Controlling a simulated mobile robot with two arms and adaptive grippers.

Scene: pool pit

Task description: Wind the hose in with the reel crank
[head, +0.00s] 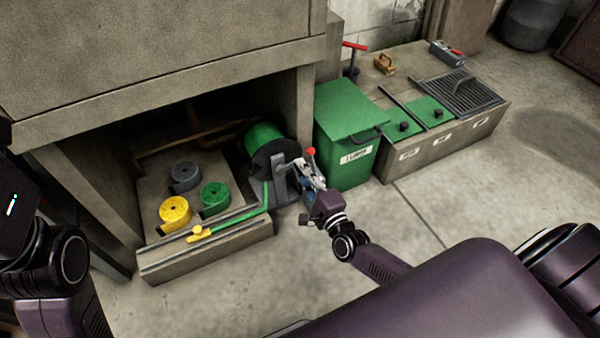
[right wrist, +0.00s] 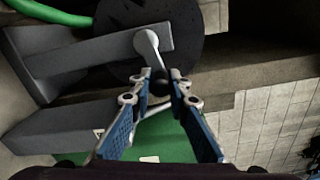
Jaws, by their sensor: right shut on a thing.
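The hose reel (head: 270,155) has dark side discs and green hose wound on its drum, on a grey stand. The green hose (head: 266,195) hangs from it and runs left along the low ledge to a yellow nozzle (head: 199,234). My right gripper (head: 304,172) is at the reel's right side. In the right wrist view its blue-padded fingers (right wrist: 161,82) are closed about the end of the grey crank arm (right wrist: 149,48); the grip is mostly hidden. A red knob (head: 311,152) shows just above the fingers. My left gripper is out of view.
Yellow (head: 175,211), grey (head: 185,176) and green (head: 214,197) coils lie on the ledge (head: 222,246) left of the reel. A green bin (head: 347,133) stands close right of my right gripper. The concrete underside overhangs the recess. Floor in front is clear.

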